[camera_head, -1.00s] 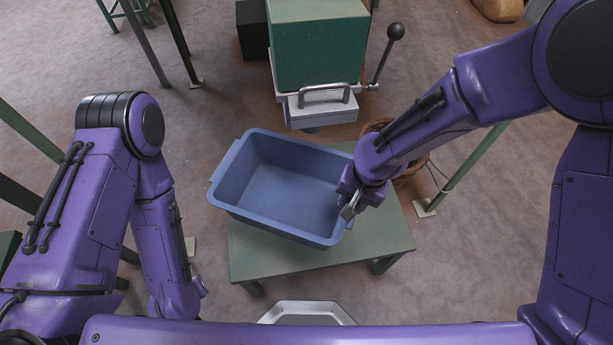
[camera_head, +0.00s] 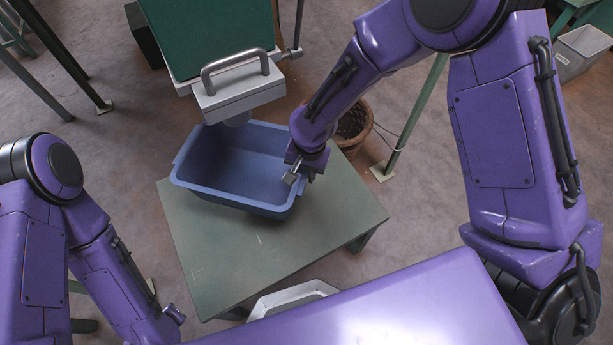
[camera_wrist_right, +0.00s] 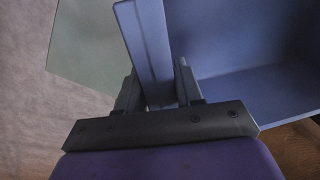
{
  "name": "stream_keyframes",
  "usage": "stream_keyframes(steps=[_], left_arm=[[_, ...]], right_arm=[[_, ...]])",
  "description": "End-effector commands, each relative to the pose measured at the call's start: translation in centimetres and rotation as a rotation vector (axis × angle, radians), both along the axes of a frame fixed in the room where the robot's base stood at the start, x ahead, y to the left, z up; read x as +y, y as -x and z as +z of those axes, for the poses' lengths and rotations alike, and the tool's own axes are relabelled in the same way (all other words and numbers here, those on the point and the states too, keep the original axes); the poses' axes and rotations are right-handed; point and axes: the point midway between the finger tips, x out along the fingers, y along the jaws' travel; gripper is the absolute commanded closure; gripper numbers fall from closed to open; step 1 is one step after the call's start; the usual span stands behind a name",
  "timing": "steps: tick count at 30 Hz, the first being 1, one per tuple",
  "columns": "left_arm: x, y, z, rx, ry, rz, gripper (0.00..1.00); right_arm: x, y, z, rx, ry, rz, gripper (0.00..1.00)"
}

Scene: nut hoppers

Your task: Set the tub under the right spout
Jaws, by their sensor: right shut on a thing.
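The blue tub (camera_head: 235,185) is empty and upright over the back part of the green table (camera_head: 265,255). I cannot tell if it rests there or is slightly lifted. My right gripper (camera_head: 294,175) is shut on its right-hand rim; in the right wrist view the tub's rim (camera_wrist_right: 146,45) runs between the fingers. The hopper (camera_head: 205,35) stands behind, and its short spout (camera_head: 237,119) reaches over the tub's back edge. My left gripper (camera_head: 174,315) is low at the lower left, away from the tub; its jaws are too small to read.
A handle (camera_head: 235,65) and grey housing jut from the hopper's front, with a lever (camera_head: 297,30) at its right. A grey bin (camera_head: 580,52) is at the far right. The table's front part is bare.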

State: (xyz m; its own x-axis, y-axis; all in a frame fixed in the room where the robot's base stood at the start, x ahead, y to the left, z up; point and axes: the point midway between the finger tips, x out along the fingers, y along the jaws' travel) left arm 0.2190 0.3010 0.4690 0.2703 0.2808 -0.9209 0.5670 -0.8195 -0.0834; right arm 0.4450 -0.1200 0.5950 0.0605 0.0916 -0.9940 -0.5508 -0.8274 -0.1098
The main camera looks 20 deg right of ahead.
Motion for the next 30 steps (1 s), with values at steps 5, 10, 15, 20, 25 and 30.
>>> stream_keyframes(steps=[5,10,15,20,25,30], left_arm=[[0.0,0.0,-0.6,0.000,0.000,0.000,1.00],[0.0,0.0,-1.3,0.000,0.000,0.000,1.00],[0.0,0.0,-1.5,0.000,0.000,0.000,1.00],[0.0,0.0,-1.4,0.000,0.000,0.000,1.00],[0.0,0.0,-1.5,0.000,0.000,0.000,1.00],[0.0,0.0,-1.5,0.000,0.000,0.000,1.00]], right_arm=[[-0.9,-1.4,-2.0,-0.002,-0.002,-0.002,1.00],[-1.6,-2.1,-4.8,0.000,-0.001,-0.003,1.00],[-1.5,-2.1,-6.1,-0.004,-0.001,-0.001,1.00],[-1.5,-2.1,-6.0,-0.004,-0.001,-0.001,1.00],[-1.5,-2.1,-6.2,-0.002,0.000,-0.001,0.42],[-1.5,-2.1,-6.1,-0.003,-0.001,-0.001,0.39]])
